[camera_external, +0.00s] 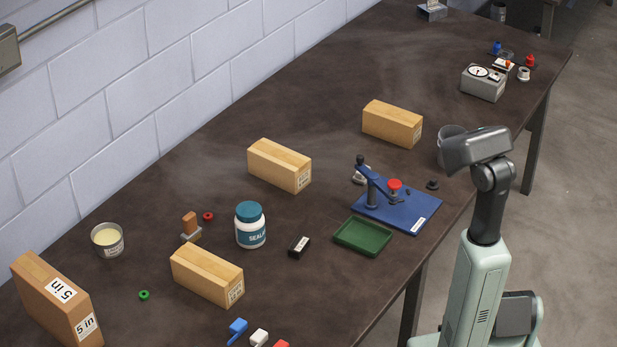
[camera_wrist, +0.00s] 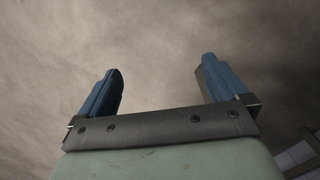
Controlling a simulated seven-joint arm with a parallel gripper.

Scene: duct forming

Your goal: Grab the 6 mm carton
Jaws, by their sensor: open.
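Three similar tan cartons lie on the dark table in the external view: one at the middle (camera_external: 280,165), one farther back at the right (camera_external: 392,124), and one nearer the front left (camera_external: 207,274). Each has a small white end label too small to read, so I cannot tell which is the 6 mm carton. My gripper (camera_wrist: 160,66) shows in the wrist view with its two blue fingers wide apart and nothing between them. In the external view my arm stands at the table's right edge, and the fingers cannot be made out there.
A larger box marked "5 in" (camera_external: 57,300) stands front left. A grey cup (camera_external: 449,142) is partly behind my arm. The wall borders the table's left side.

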